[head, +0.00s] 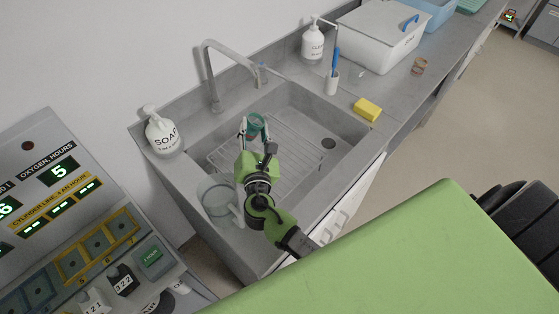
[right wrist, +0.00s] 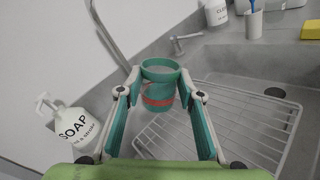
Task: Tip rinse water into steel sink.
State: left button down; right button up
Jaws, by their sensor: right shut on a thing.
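The steel sink (head: 352,126) is set into the grey counter, with a wire rack (head: 290,160) in its basin and a drain at the right. My right gripper (head: 255,131) is over the left part of the sink and is shut on a green cup (head: 260,118). In the right wrist view the cup (right wrist: 160,74) has a red band and stands about upright between the fingers (right wrist: 160,100). Its rim faces up; I cannot clearly tell the water inside. My left gripper is not in view.
A tap (head: 211,75) stands behind the sink. A soap bottle (head: 163,135) and a clear jug (head: 217,204) stand left of the basin. A yellow sponge (head: 367,110), a brush holder (head: 332,83) and a white bin (head: 378,42) are to the right.

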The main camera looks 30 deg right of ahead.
jog(key=shift+m, duration=0.7)
jog(key=f+b, duration=0.3)
jog(key=f, duration=0.1)
jog(key=d+f+b, duration=0.1)
jog(key=f+b, duration=0.7)
jog(key=shift+s+d+f, duration=0.15)
jog(key=shift+d, duration=0.1)
jog(key=shift+s+d+r+m, duration=0.1)
jog(key=shift+d+r+m, duration=0.1)
jog(key=shift+r+m, duration=0.25)
jog(key=shift+r, duration=0.2)
jog(key=shift+d+f, duration=0.1)
jog(key=shift+f, duration=0.05)
jog(key=shift+m, duration=0.25)
jog(key=shift+d, duration=0.15)
jog(key=shift+m, duration=0.4)
jog(key=shift+f+m+y+b, duration=0.45)
jog(key=shift+m+b, duration=0.15)
jog(key=shift+b, duration=0.1)
